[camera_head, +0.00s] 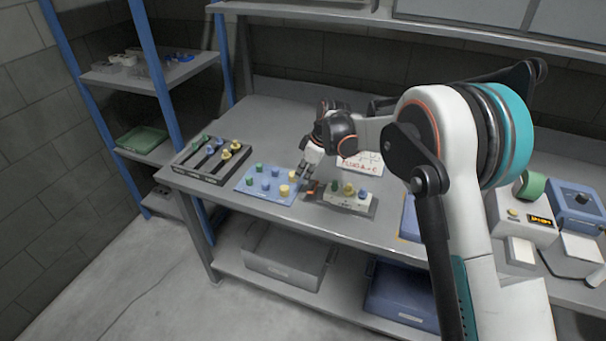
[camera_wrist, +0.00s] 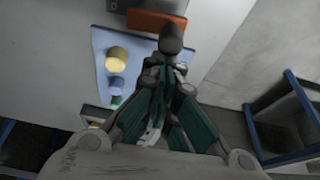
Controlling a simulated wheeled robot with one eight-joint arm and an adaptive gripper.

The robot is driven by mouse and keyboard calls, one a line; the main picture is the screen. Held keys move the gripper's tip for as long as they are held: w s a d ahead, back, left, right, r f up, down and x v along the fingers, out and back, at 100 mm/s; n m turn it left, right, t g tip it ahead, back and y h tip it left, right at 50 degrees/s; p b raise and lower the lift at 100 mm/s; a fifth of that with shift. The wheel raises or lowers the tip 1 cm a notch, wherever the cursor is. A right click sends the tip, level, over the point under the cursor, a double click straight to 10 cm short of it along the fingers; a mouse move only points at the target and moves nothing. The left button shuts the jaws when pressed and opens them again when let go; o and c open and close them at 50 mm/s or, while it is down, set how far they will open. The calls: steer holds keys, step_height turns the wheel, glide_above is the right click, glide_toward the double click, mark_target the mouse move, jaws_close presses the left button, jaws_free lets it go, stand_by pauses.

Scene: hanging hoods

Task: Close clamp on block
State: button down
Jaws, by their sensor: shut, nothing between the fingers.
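A block (camera_head: 348,198), pale with green, yellow and other coloured knobs on top, sits on a grey plate near the front of the bench. An orange piece (camera_head: 311,187) lies at its left end and may be the clamp's handle; it shows as an orange bar (camera_wrist: 157,22) at the top of the wrist view. My gripper (camera_head: 301,172) is shut and empty, pointing down just left of the block. In the wrist view its fingertips (camera_wrist: 171,38) overlap the lower edge of the orange bar; I cannot tell if they touch. The clamp's jaws are not clear.
A blue board (camera_head: 250,190) with green, blue and yellow pegs lies left of my gripper. A dark rack (camera_head: 190,165) with knobbed handles stands further left. A white card (camera_head: 370,165) stands behind the block. Devices (camera_head: 525,215) stand at the right.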

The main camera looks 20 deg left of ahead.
mark_target(313, 183)
steer(key=d+n, duration=0.1)
steer(key=n, duration=0.1)
steer(key=n+g, duration=0.1)
steer(key=n, duration=0.1)
steer(key=s+d+n+g, duration=0.1)
steer(key=n, duration=0.2)
steer(key=shift+d+h, duration=0.3)
steer(key=shift+d, duration=0.5)
steer(key=shift+w+d, duration=0.3)
steer(key=shift+d, duration=0.5)
steer(key=shift+w+d, duration=0.15)
steer(key=shift+d, duration=0.1)
